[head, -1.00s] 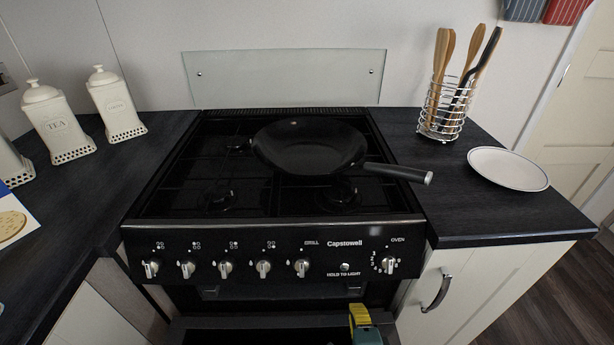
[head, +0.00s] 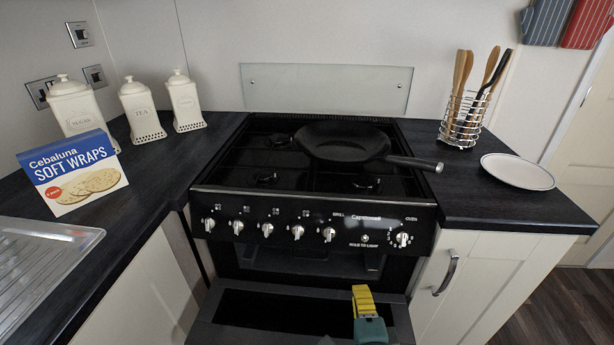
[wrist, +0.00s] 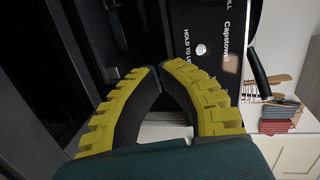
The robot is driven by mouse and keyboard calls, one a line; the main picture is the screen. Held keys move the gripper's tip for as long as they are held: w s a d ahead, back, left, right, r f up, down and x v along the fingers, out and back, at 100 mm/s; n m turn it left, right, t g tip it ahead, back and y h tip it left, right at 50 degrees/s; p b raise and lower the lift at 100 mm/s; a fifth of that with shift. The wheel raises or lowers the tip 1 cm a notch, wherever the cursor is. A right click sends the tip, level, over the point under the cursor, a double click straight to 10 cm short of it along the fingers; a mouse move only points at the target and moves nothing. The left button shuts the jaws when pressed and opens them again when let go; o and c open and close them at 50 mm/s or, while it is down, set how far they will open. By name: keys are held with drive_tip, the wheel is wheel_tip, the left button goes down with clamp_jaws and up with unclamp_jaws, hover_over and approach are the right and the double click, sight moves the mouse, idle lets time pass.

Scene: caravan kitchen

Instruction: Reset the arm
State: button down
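My gripper (head: 362,291), with yellow ridged fingers and a teal body, is low in the head view, in front of the black cooker (head: 290,205) and above its opened lower front. In the wrist view the two fingers (wrist: 160,70) converge and their tips meet, with nothing visible between them. The cooker's control panel shows just beyond the tips. My gripper is apart from the black wok (head: 345,145), which sits on the hob with its handle pointing right.
Soft wraps box (head: 72,172), white canisters (head: 138,108) and a metal drainer (head: 40,255) are on the left counter. A utensil rack (head: 463,118) and white plate (head: 517,171) are on the right counter. The open oven front (head: 235,330) juts out low.

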drive_tip(key=s+a+r+n+t, duration=0.1)
drive_tip(key=a+r+n+t, duration=0.1)
drive_tip(key=r, duration=0.6)
drive_tip(key=s+a+r+n+t+y, duration=0.1)
drive_tip(key=s+a+r+n, duration=0.15)
drive_tip(key=r, duration=0.45)
drive_tip(key=s+a+r+n+t, duration=0.1)
drive_tip(key=r+n+t, duration=0.15)
drive_tip(key=r, duration=0.55)
drive_tip(key=s+r+n+h, duration=0.1)
drive_tip(key=s+r+n, duration=0.8)
drive_tip(key=s+n, duration=0.15)
wheel_tip(320, 180, up, 32)
drive_tip(key=p, duration=3.2)
drive_tip(key=shift+d+t, duration=0.4)
drive_tip(key=shift+t, duration=0.05)
drive_tip(key=shift+m, duration=0.25)
